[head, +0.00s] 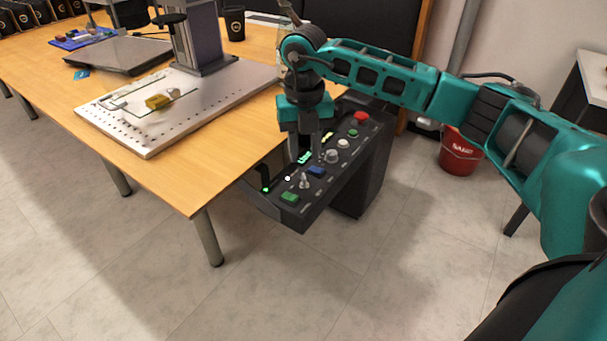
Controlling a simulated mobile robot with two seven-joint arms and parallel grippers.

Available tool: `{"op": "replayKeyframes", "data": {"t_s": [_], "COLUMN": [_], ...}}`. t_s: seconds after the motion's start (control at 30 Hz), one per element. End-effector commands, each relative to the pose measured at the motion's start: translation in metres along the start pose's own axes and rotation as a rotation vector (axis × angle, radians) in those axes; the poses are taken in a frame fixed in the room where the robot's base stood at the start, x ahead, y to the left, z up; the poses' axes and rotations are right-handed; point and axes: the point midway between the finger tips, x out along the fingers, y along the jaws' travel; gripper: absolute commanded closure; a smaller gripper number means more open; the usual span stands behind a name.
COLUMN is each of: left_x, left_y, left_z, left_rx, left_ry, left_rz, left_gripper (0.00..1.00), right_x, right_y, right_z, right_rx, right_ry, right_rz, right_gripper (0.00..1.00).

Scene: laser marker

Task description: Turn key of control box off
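The control box (318,199) is a dark panel beside the right edge of the wooden table. Its sloped top carries a red button (361,117), a green button (289,197), a blue button (316,170), round knobs and small green lights. A key-like silver piece (304,181) stands up near the front end; it is too small to tell its turn. My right gripper (309,155) points down over the middle of the panel, close to its surface. Its fingers look slim and partly blend with the panel; I cannot tell their gap or any contact. My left gripper is not in view.
The wooden table (190,185) fills the left, with a perforated metal plate (150,140), a laser column (197,40), a laptop (118,54) and a black cup (234,23). A red bucket (460,152) stands on the floor at right. The foreground floor is clear.

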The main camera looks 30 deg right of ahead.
Motion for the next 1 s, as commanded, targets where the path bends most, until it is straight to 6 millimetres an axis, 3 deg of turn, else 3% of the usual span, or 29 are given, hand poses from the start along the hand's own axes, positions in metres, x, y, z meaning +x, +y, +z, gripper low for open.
{"op": "replayKeyframes", "data": {"t_s": [0.1, 0.3, 0.7, 1.0], "left_x": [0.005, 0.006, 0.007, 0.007], "left_y": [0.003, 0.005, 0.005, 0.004], "left_z": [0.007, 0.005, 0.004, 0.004], "left_rx": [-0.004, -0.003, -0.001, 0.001], "left_ry": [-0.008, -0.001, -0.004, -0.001], "left_rz": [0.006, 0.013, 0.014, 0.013], "left_gripper": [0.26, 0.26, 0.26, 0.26], "right_x": [0.027, 0.052, 0.059, 0.059], "right_y": [0.0, 0.001, 0.001, 0.001], "right_z": [0.0, 0.0, 0.0, 0.0], "right_rx": [0.0, -0.002, -0.002, -0.002], "right_ry": [0.003, 0.0, 0.0, 0.0], "right_rz": [0.0, 0.002, 0.002, 0.002], "right_gripper": [0.67, 0.67, 0.67, 0.94]}}
